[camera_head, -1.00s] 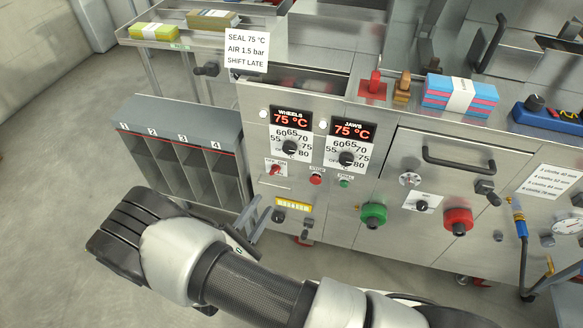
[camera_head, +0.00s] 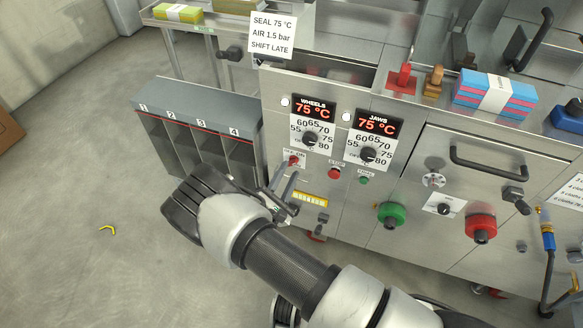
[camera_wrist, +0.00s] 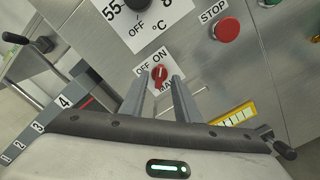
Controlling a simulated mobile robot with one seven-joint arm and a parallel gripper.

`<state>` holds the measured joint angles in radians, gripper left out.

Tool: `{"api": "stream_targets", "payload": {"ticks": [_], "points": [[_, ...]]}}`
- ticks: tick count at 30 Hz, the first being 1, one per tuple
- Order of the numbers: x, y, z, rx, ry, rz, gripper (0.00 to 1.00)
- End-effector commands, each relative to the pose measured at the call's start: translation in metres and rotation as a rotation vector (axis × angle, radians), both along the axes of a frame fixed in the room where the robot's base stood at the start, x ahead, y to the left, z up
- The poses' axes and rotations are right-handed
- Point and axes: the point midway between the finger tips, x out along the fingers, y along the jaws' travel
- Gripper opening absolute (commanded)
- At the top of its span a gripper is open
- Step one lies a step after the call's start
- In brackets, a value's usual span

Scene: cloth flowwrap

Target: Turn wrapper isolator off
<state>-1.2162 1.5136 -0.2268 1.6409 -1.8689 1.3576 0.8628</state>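The isolator is a small red rotary switch (camera_head: 294,160) on the steel panel, below the WHEELS dial, with a plate marked OFF and ON. In the wrist view the red switch (camera_wrist: 159,73) shows between and just beyond my two fingertips. Its handle looks roughly upright there, but too small to tell which mark it points to. My gripper (camera_head: 286,174) is open, fingers apart and pointed at the panel just below the switch. In the wrist view my gripper (camera_wrist: 161,80) has nothing between its fingers that I can see gripped. I cannot tell whether the fingers touch the switch.
A red STOP button (camera_head: 334,173) and a small green button (camera_head: 364,181) sit to the right. WHEELS (camera_head: 310,139) and JAWS (camera_head: 368,154) dials are above. A yellow indicator strip (camera_head: 310,199) is below. A numbered grey rack (camera_head: 193,108) stands left.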

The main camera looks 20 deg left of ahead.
Motion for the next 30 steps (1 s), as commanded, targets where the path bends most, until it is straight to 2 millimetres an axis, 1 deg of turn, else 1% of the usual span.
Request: {"api": "stream_targets", "payload": {"ticks": [1,3,6,10,17,18,23,30], "points": [[0.009,-0.001,-0.001,0.001,-0.001,-0.002,0.29],[0.019,-0.002,-0.001,0.001,-0.001,-0.002,0.29],[0.028,-0.002,0.000,0.001,-0.001,-0.001,0.29],[0.034,-0.003,0.000,0.000,0.001,0.001,0.29],[0.034,-0.003,0.000,0.000,0.001,0.001,0.29],[0.034,-0.003,0.000,0.000,0.001,0.001,0.27],[0.034,-0.003,0.000,0.000,0.000,0.000,0.00],[0.034,-0.003,0.000,-0.006,0.000,0.000,0.00]]}}
